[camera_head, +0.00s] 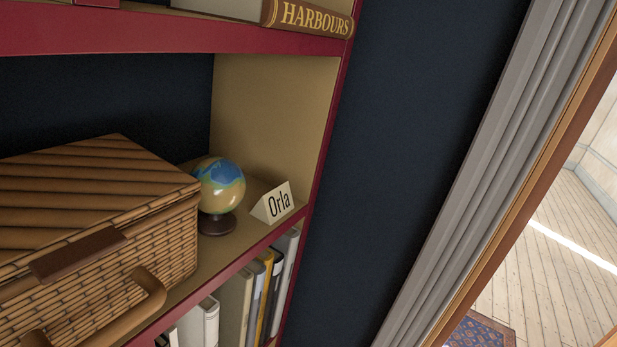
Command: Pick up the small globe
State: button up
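The small globe (221,184) stands on a shelf of the red-edged bookcase, left of the picture's middle. It is blue, green and tan, on a round dark brown base (217,224). A wicker basket (110,230) stands close on its left, and part of the globe's far left side may be behind the basket. A small white name card reading "Orla" (277,203) stands on its right with a narrow gap. My gripper is not in view, so I cannot see whether it is open or holds anything.
The shelf above (180,36) carries a book titled "HARBOURS" (312,17) and overhangs the globe. Several books (252,292) stand on the shelf below. The basket's handle (128,315) juts forward. A dark wall (410,130) and a doorway with grey curtain-like trim (490,170) are on the right.

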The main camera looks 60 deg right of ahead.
aim_at(222, 188)
jog(key=z, duration=0.85)
